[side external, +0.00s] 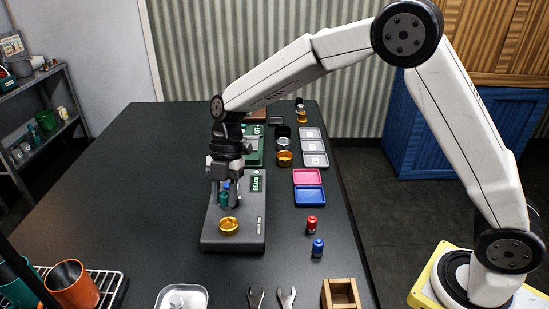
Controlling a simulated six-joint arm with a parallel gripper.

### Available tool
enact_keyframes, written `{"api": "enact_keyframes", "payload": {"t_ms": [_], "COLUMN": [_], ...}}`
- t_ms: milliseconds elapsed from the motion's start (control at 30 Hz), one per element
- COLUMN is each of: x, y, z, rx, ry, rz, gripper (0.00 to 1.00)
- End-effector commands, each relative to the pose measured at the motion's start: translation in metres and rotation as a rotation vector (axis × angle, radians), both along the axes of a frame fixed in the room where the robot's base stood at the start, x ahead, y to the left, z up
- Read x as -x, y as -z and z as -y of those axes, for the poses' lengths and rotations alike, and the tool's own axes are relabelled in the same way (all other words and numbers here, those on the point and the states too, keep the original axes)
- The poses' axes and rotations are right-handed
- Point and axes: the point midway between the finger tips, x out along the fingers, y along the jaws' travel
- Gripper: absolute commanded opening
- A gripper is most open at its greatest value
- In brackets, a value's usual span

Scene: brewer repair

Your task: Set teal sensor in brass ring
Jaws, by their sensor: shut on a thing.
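My gripper (225,201) points down over the grey base unit (253,214) and is shut on the teal sensor (223,199). A small blue patch shows just above the teal, between the fingers; I cannot tell what it belongs to. The brass ring (229,226) sits on the front part of the grey unit. In the picture the sensor is just above and slightly left of the ring; it appears apart from it. The ring's opening looks empty. The unit's small display (257,183) reads READY in green.
Right of the unit lie a pink tray (308,177), a blue tray (309,196), a red sensor (312,224) and a blue sensor (318,247). Another brass ring (285,158) stands behind. Wrenches (287,298), a wooden box (341,294) and a white dish (181,298) line the front.

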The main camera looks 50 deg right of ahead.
Motion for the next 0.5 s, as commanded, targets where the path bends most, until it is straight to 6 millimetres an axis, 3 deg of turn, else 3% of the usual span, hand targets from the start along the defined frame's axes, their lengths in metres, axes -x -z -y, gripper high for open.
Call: {"api": "enact_keyframes", "payload": {"t_ms": [500], "x": [0.0], "y": [0.032], "z": [0.0], "rx": [-0.001], "ry": [0.001], "rz": [-0.001], "gripper": [0.0]}}
